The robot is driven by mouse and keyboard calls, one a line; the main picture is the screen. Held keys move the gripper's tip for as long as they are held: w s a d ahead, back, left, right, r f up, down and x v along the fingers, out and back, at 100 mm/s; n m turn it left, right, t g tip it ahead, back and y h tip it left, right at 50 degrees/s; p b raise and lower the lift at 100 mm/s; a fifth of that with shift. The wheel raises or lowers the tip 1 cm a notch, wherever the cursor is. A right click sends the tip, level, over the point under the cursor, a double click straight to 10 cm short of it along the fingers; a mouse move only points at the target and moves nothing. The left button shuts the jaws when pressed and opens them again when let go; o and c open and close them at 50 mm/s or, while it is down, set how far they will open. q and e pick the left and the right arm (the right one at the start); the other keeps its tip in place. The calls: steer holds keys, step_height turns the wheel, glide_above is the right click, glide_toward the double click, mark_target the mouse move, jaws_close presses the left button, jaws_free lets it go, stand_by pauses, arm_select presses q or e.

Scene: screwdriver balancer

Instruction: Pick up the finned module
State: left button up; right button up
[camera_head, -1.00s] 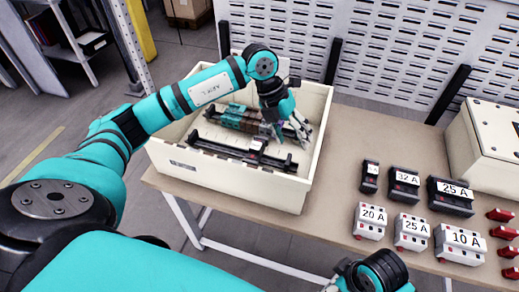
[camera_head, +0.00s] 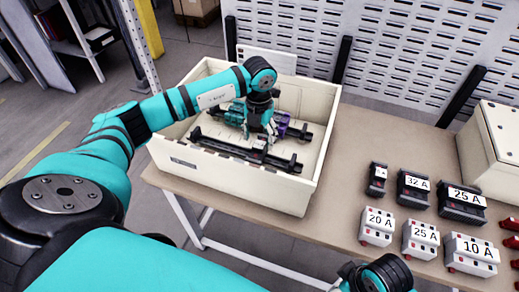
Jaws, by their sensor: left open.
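A cream bin (camera_head: 325,150) on the table holds two dark rails. Coloured modules sit on the back rail, a teal one (camera_head: 235,115) at left and a purple one (camera_head: 284,122) at right. The finned module seems to be among them, but its fins are too small to make out clearly. My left gripper (camera_head: 259,133) points down inside the bin, open, over the middle of the back rail, and hides part of the modules. I cannot tell whether its fingers touch anything. My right gripper (camera_head: 348,277) shows only partly at the bottom edge.
The front rail (camera_head: 235,150) lies across the bin. Grey and white labelled breakers (camera_head: 413,190) stand in rows on the table (camera_head: 345,190), with red parts at the right edge. A cream box (camera_head: 490,140) stands at right. A slotted panel rises behind.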

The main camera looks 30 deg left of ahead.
mark_target(259, 144)
arm_select(q)
step_height(259, 144, down, 4)
steer(key=shift+s+d+r+p, duration=0.1)
steer(key=shift+d+r+p, duration=0.05)
steer(key=shift+p, duration=0.6)
arm_select(e)
steer(key=shift+r, duration=0.85)
arm_select(q)
steer(key=shift+f, duration=0.6)
jaws_close()
